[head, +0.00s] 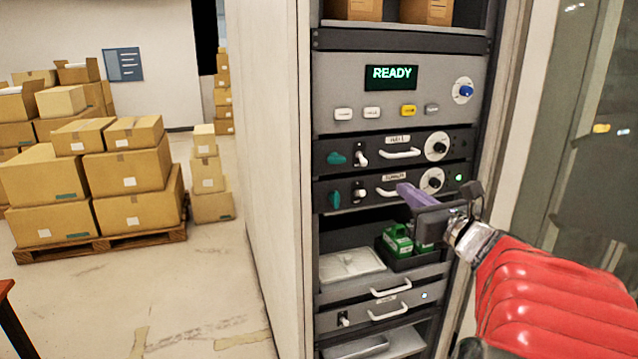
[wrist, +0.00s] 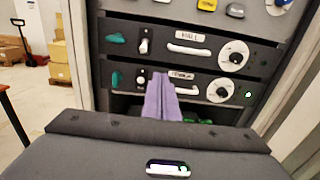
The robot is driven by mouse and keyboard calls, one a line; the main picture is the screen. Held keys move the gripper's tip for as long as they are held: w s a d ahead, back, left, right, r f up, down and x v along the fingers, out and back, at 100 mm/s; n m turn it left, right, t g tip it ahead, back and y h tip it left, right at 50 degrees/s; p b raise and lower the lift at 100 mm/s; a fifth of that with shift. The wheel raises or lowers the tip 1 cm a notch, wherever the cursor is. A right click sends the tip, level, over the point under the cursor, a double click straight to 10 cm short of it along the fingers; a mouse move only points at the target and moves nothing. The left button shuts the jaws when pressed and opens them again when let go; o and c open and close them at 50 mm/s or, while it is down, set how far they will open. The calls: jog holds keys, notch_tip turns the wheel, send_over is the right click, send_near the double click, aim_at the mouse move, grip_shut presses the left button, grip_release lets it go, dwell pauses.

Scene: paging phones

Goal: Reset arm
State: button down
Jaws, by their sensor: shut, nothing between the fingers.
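My gripper (head: 408,192) has purple fingers and shows at the end of my red arm, in front of the rack. In the wrist view my gripper (wrist: 162,84) points at the lower of two dark panels (wrist: 188,83). The fingers are shut with nothing between them. They overlap the area below that panel's label and beside its white handle (head: 394,191); I cannot tell whether they touch it. The panel has a teal knob (head: 334,199), a white toggle switch, a round dial (head: 432,180) and a lit green lamp (head: 459,178).
The upper dark panel (head: 345,144) has like controls. Above it a grey unit's screen (head: 391,77) reads READY over several buttons. Below, a shelf holds green items (head: 397,240) in a black tray and a grey lid. Boxes on a pallet (head: 110,245) stand left; floor between is clear.

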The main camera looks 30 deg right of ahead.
jog(key=shift+v, duration=0.75)
jog(key=w+a+f+n+g+y, duration=0.25)
jog(key=a+f+n, duration=0.3)
jog(key=a, duration=0.45)
jog(key=w+a+f+n+g+y, duration=0.2)
jog(key=w+a+f+n+y, duration=0.15)
jog(key=a+n, duration=0.5)
jog(key=s+a+f+n+g+y, duration=0.1)
jog(key=s+a+f+n+g, duration=0.1)
jog(key=a+n, duration=0.3)
jog(key=s+a+f+n+g+y, duration=0.1)
jog(key=s+a+f+n+g, duration=0.15)
jog(key=a, duration=0.45)
jog(key=s+a+f+n+g+h, duration=0.1)
jog(key=s+f+n+h, duration=0.1)
jog(key=s+n, duration=0.4)
jog(key=s+a+f+n+g+h, duration=0.2)
jog(key=s+n, duration=0.4)
jog(key=n, duration=0.5)
jog(key=shift+s+a+f, duration=0.3)
jog(key=shift+s+f, duration=0.1)
jog(key=shift+f, duration=0.25)
